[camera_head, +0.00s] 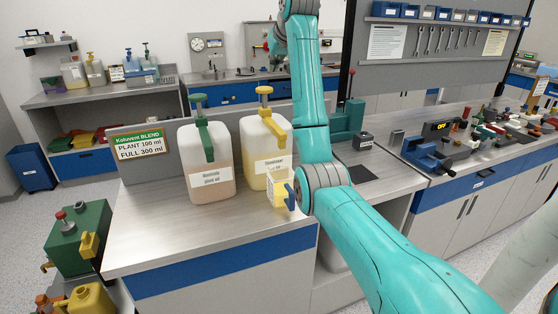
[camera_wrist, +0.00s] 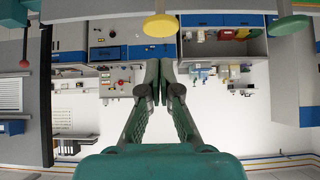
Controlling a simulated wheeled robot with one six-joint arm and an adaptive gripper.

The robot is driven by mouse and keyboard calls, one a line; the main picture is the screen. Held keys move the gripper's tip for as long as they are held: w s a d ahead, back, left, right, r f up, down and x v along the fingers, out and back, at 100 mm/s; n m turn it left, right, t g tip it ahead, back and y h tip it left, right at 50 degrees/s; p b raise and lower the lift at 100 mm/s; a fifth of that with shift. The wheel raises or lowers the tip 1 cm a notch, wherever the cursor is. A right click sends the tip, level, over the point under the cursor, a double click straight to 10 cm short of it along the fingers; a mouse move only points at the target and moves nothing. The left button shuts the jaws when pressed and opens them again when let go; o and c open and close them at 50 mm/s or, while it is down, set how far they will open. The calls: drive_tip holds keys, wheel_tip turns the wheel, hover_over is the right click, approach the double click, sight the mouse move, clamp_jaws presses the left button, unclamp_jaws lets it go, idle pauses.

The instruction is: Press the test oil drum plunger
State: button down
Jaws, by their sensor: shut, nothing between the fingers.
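Two translucent drums stand on the steel bench. The right drum (camera_head: 256,135) holds pale yellow liquid and has a yellow plunger (camera_head: 264,90) standing up on top. The left drum (camera_head: 205,160) holds pinkish liquid and has a green plunger (camera_head: 198,98). Their labels are too small to read surely, so I cannot tell which is test oil. In the wrist view, which is upside down, my gripper (camera_wrist: 165,62) is shut and empty. The yellow plunger top (camera_wrist: 160,25) shows just above the fingertips, apart from them, and the green one (camera_wrist: 292,27) lies to the right.
A small yellow container with a blue part (camera_head: 281,190) stands before the right drum, close to my arm. A green sign (camera_head: 139,144) is at the left. A vise (camera_head: 428,152) and a row of small parts (camera_head: 500,130) occupy the right bench. The front-left bench top is clear.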

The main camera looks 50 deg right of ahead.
wheel_tip(320, 180, up, 4)
drive_tip(key=shift+r, duration=0.25)
hover_over(266, 101)
drive_tip(key=f, duration=0.7)
drive_tip(key=shift+s+a+f, duration=0.25)
drive_tip(key=shift+s, duration=0.15)
wheel_tip(266, 101, down, 2)
drive_tip(key=shift+s+f, duration=0.1)
drive_tip(key=shift+f, duration=0.7)
wheel_tip(266, 101, down, 6)
drive_tip(key=shift+r, duration=0.1)
